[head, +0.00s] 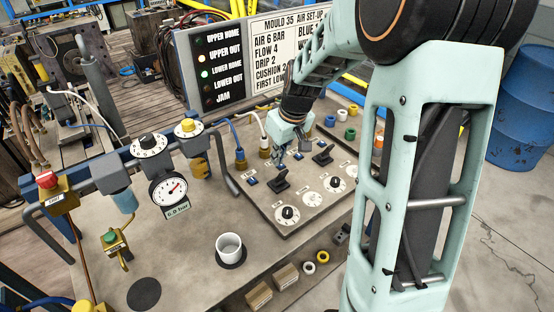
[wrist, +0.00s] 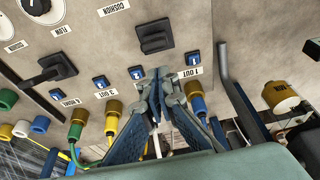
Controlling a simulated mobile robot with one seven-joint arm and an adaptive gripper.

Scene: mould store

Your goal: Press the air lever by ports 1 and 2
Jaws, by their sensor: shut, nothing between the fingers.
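The air lever by ports 1 and 2 is a black lever (head: 280,183) on a square black base on the grey panel. It also shows in the wrist view (wrist: 155,38), above the labelled blue plates of ports 1 (wrist: 193,60) and 2 (wrist: 136,72). My gripper (head: 279,156) is shut and empty, pointing down over the panel behind this lever. In the wrist view its fingertips (wrist: 160,76) meet between the two port plates, apart from the lever in the picture. Their height above the panel is hard to tell. A second black lever (head: 323,155) sits to the right.
Port 1 has a brass fitting (wrist: 194,88) with a blue hose. White dials (head: 288,215) lie in front of the levers. A gauge (head: 168,190), a white cup (head: 229,246) and a lamp board (head: 211,70) stand around. Coloured caps (head: 350,134) lie right of the panel.

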